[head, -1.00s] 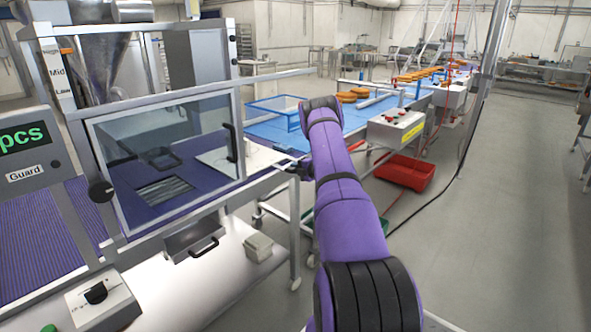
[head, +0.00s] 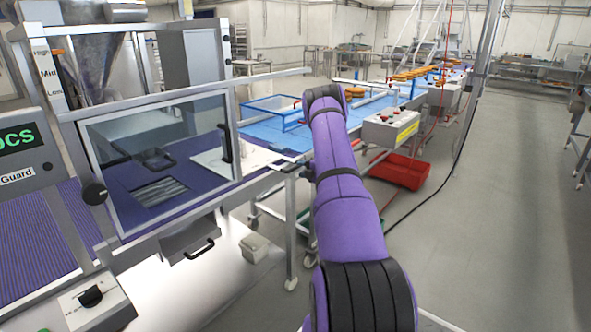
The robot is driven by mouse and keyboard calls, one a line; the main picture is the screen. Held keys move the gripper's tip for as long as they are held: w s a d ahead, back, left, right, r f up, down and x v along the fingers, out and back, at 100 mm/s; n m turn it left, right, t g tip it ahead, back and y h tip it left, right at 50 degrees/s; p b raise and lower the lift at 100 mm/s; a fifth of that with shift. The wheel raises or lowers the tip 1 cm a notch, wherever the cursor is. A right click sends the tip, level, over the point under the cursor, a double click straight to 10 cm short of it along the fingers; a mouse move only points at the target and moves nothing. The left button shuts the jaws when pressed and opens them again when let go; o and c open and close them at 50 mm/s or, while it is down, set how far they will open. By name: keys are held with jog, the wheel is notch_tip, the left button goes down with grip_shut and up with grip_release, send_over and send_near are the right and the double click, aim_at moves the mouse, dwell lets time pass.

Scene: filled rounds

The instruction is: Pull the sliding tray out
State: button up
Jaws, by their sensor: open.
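The sliding tray (head: 183,243) is a grey metal drawer under the machine's table, at lower left of the head view. A dark bar handle (head: 199,249) is on its front. It appears pushed in beneath the purple work surface. My gripper (head: 287,168) is small and dark, by the table's right corner, to the right of and above the tray in the picture. It is open, well apart from the handle, and partly hidden by my purple arm. I cannot see anything held in it.
A clear guard window (head: 160,155) with a black handle stands above the tray. A small pale box (head: 254,248) sits right of it. A table leg (head: 291,235) stands below my gripper. A red crate (head: 398,171) lies on the floor beyond; the right floor is clear.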

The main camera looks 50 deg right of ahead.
jog(key=v, duration=0.4)
jog(key=shift+s, duration=0.3)
dwell(0.3)
